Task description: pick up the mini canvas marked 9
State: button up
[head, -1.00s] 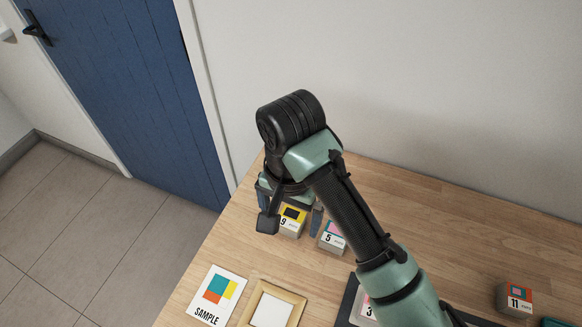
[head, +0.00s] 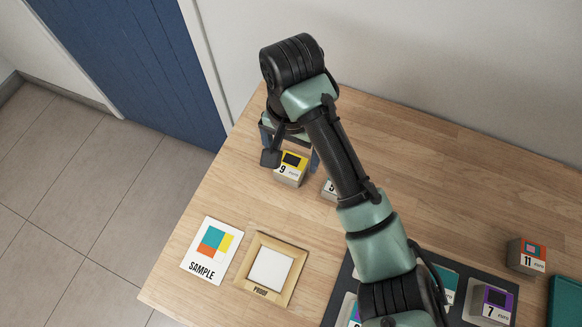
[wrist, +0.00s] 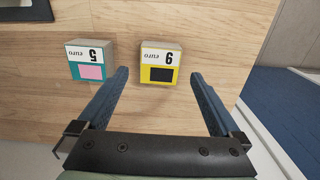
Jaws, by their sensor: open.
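The mini canvas marked 9 (head: 291,168) is a small block with a yellow face and a black square, on the wooden table near its far left edge. In the wrist view the canvas marked 9 (wrist: 160,66) lies ahead of and between my gripper's fingers (wrist: 164,82), upside down in the picture. My gripper (head: 290,158) is open and empty. Its fingers appear to flank the canvas in the head view; I cannot tell whether they touch it. Beside it stands the canvas marked 5 (wrist: 90,61), teal with a pink square; my arm partly hides it in the head view.
A SAMPLE card (head: 213,250) and a wooden PROOF frame (head: 270,270) lie nearer on the table (head: 200,205). Canvases marked 7 (head: 491,304) and 11 (head: 527,256) stand right. A dark tray (head: 338,304) lies partly under my arm. The wall (head: 450,70) rises behind.

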aim_at(291, 166)
notch_tip(291, 166, down, 5)
jog(key=shift+s+r, duration=0.15)
jog(key=shift+r, duration=0.05)
jog(key=c, duration=1.4)
